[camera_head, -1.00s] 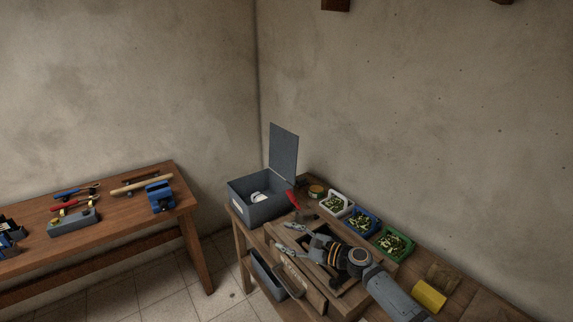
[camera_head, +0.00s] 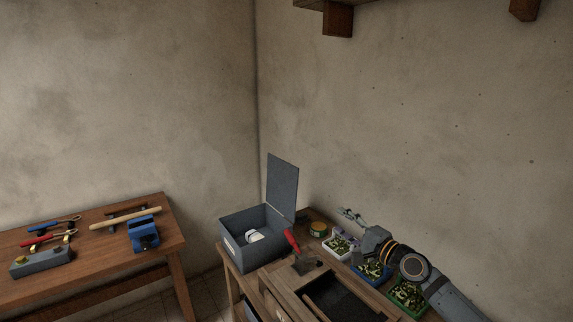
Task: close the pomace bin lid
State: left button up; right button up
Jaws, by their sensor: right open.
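The pomace bin (camera_head: 265,256) is a grey box with a small pale label, standing at the far left end of the right-hand bench. Its flat grey lid (camera_head: 282,187) is open and stands almost upright at the bin's right rear side. A whitish object (camera_head: 254,236) lies inside the bin. My right gripper (camera_head: 346,213) is open and empty, to the right of the bin and lid, near the wall above the small crates. It is clear of the lid. My left gripper is not in view.
A red-handled trowel (camera_head: 291,239) stands close to the bin's right side. A yellowish tin (camera_head: 318,229) and white (camera_head: 328,251), blue and green crates of produce line the wall side, partly under my right arm. Another bench (camera_head: 90,262) with tools stands left.

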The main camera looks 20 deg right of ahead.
aim_at(282, 177)
jog(key=i, duration=1.2)
